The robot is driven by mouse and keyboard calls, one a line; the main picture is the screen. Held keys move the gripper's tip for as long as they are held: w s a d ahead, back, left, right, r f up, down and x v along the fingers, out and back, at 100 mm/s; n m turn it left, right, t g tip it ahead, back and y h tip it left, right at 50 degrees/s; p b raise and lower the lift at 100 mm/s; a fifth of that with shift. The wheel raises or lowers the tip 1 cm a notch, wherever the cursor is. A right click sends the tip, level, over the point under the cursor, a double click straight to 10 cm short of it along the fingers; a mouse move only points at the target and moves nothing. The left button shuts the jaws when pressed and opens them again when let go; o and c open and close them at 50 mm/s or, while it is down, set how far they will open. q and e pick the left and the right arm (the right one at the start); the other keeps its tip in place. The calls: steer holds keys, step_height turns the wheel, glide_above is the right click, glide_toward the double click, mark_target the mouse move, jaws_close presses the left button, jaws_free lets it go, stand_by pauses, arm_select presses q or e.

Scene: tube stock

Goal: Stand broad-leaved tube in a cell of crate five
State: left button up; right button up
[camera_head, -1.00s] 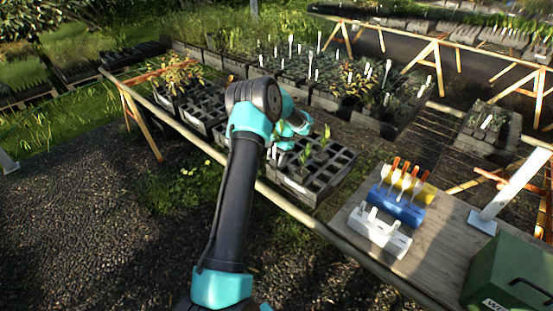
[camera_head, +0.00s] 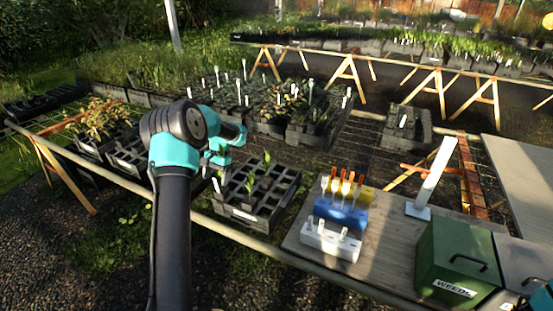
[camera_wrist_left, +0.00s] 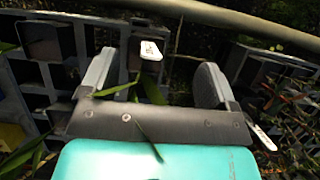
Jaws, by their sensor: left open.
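My left gripper (camera_head: 218,178) is at the left edge of a dark, gridded crate (camera_head: 240,220) in the head view. In the left wrist view the gripper (camera_wrist_left: 155,78) has its two grey fingers wide apart. A dark tube (camera_wrist_left: 152,88) with a white label (camera_wrist_left: 150,50) shows between them, and narrow green leaves cross in front. Whether a finger touches it cannot be told. Green-leaved plants (camera_head: 250,182) stand in the gridded crate, which has several empty cells. I cannot read any crate number.
A green weeds bin (camera_head: 455,255) is farther right. More plant crates (camera_head: 125,158) lie left, and a bench rail runs along the front.

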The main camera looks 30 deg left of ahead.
arm_select(q)
step_height(320, 180, up, 5)
steer(key=w+d+r, duration=0.2)
steer(key=d+r, duration=0.1)
steer(key=d, duration=0.5)
steer(key=w+d+r, duration=0.2)
steer(key=d+r, duration=0.1)
steer(key=d, duration=0.5)
steer(key=w+d+r, duration=0.1)
steer(key=d+r, duration=0.2)
steer(key=d, duration=0.5)
steer(key=shift+w+m, duration=0.3)
steer(key=shift+w, duration=0.1)
steer(key=shift+d+r, duration=0.1)
